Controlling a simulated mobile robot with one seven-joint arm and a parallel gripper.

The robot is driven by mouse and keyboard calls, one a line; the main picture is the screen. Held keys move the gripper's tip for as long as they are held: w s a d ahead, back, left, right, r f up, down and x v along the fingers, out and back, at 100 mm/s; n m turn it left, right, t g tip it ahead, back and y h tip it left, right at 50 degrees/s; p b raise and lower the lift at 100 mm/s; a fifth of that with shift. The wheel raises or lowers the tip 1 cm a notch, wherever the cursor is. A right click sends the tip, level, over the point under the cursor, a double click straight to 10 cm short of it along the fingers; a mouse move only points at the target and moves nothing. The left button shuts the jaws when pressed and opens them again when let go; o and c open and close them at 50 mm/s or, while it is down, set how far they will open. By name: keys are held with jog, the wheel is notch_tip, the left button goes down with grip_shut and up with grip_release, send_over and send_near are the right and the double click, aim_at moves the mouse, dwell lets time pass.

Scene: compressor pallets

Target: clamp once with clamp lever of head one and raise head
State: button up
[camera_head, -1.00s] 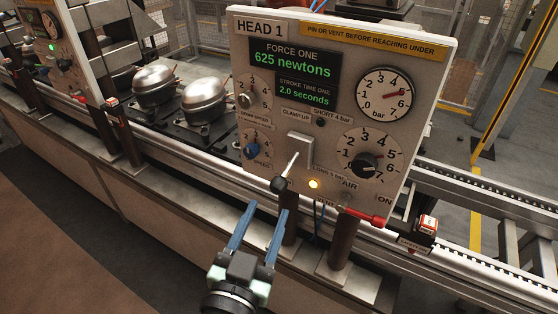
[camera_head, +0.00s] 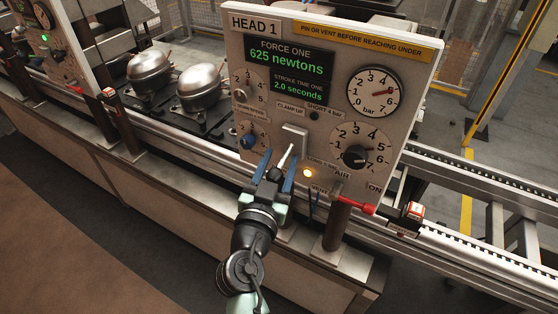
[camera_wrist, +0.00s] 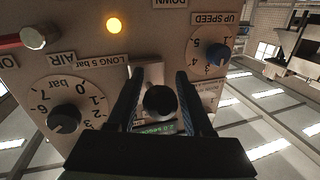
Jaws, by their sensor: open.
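The head one panel (camera_head: 262,22) stands upright and reads "625 newtons" and "2.0 seconds". Its clamp lever (camera_head: 284,158) has a pale shaft and a dark ball knob and slants down from a grey plate (camera_head: 297,137). My gripper (camera_head: 276,166) is open, its two blue fingers on either side of the lever's knob end. In the wrist view the round black knob (camera_wrist: 159,102) sits between the two fingers (camera_wrist: 158,85). I cannot tell whether a finger touches it. An amber lamp (camera_head: 308,173) is lit to the right of the lever; it also shows in the wrist view (camera_wrist: 114,26).
A blue speed knob (camera_head: 248,142) is left of the lever, and a black regulator knob (camera_head: 354,157) is right. A red air handle (camera_head: 355,206) juts out below the panel. Silver compressors (camera_head: 198,88) sit on the line behind. Dark posts (camera_head: 337,225) stand under the panel.

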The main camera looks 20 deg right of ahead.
grip_shut()
dwell(1.3)
